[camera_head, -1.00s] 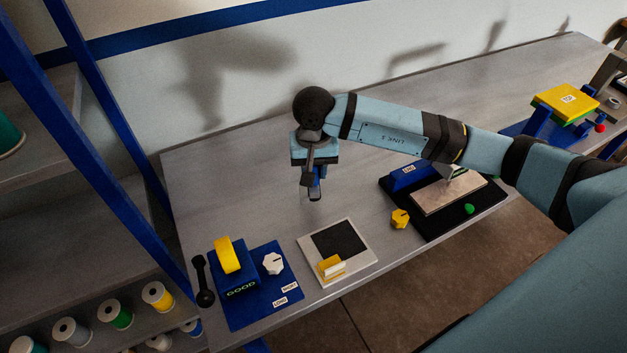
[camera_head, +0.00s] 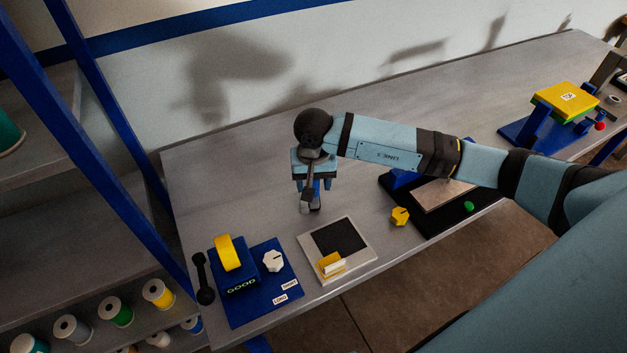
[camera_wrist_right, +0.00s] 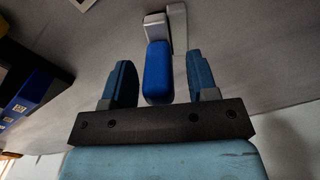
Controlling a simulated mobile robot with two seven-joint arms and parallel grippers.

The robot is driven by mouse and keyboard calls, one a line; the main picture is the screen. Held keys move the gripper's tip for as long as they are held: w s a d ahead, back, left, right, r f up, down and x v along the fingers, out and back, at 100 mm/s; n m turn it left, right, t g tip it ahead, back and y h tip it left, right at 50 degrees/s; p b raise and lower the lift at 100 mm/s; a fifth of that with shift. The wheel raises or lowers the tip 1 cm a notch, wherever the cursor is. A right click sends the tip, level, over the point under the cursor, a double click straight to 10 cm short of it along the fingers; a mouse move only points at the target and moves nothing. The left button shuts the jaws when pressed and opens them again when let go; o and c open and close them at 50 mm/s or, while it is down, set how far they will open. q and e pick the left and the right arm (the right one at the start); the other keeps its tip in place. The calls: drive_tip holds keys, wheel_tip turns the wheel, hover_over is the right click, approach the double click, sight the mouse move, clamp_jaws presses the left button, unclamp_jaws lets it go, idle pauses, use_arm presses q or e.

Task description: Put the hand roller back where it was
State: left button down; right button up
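The hand roller (camera_head: 316,187) has a blue handle and grey metal parts. It is at the middle of the bench, below my right gripper (camera_head: 312,184). In the right wrist view the roller's blue handle (camera_wrist_right: 158,72) lies between the two blue fingers of my right gripper (camera_wrist_right: 161,85). Narrow gaps show on both sides of the handle, so the gripper is open around it. Part of the roller is hidden by the gripper; I cannot tell exactly how it meets the bench. My left gripper is not in view.
A light plate with a dark square (camera_head: 340,240) lies in front. A yellow knob (camera_head: 400,216) and a black tray (camera_head: 440,222) are to the right. A blue station with a yellow roll (camera_head: 228,253) is front left. The bench (camera_head: 230,180) behind and left is clear.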

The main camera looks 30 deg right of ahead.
drive_tip(key=shift+r, duration=0.1)
drive_tip(key=shift+r+p, duration=0.2)
drive_tip(key=shift+p, duration=0.2)
wheel_tip(320, 180, up, 12)
drive_tip(key=b, duration=0.2)
drive_tip(key=shift+f, duration=0.15)
